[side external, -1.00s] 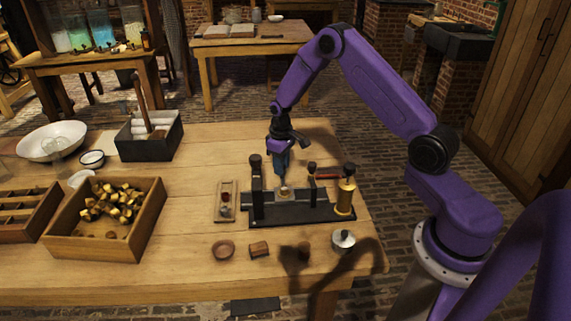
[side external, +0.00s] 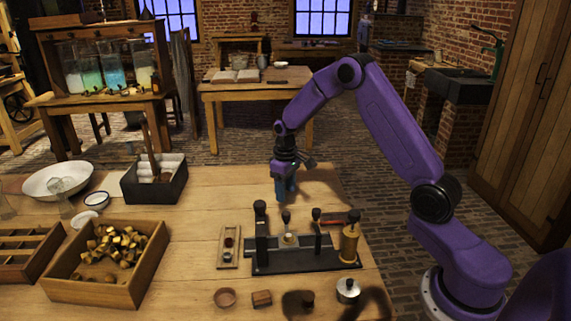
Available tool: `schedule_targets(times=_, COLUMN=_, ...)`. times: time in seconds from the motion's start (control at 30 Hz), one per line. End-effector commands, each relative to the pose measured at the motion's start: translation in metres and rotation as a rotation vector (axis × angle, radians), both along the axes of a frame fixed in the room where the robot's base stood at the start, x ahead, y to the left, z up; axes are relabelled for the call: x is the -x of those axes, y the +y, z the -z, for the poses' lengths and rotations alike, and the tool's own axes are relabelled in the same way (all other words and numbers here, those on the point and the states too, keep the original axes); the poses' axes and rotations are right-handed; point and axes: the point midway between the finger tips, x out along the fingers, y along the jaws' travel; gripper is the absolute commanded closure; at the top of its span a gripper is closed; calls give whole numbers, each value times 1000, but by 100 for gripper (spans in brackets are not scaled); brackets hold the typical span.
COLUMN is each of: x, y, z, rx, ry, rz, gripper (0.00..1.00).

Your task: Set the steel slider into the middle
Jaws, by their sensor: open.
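A black fixture (side external: 283,264) with dark posts and a brass cylinder (side external: 350,245) at its right end stands on the wooden table. Between its posts sits a small pale metallic piece (side external: 289,239) with a dark-knobbed stem rising above it. This may be the steel slider, but it is too small to be sure. My gripper (side external: 287,196) points down above and apparently behind this piece, apart from it. It is open, and I see nothing held between its fingers. The finger gap is hard to make out.
A narrow wooden tray (side external: 229,248) lies left of the fixture. A small bowl (side external: 225,298), wooden block (side external: 262,298) and lidded metal pot (side external: 348,290) stand in front. A crate of brass pieces (side external: 106,300) and a dark box of white rolls (side external: 155,192) stand left.

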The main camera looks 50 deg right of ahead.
Motion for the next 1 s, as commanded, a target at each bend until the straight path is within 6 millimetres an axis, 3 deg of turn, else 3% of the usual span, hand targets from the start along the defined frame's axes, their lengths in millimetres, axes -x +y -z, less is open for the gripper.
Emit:
schedule_targets(times=0.2, x=-1, y=0, z=-48, rx=0, ry=-5, rz=0, gripper=45)
schedule_targets(times=0.4, x=-1, y=0, z=-78, rx=0, ry=-4, rz=1, gripper=45)
schedule_targets(times=0.6, x=0, y=0, z=-91, rx=0, ry=-1, rz=1, gripper=45)
schedule_targets(times=1.0, x=1, y=4, z=-93, rx=0, ry=-1, rz=-6, gripper=45)
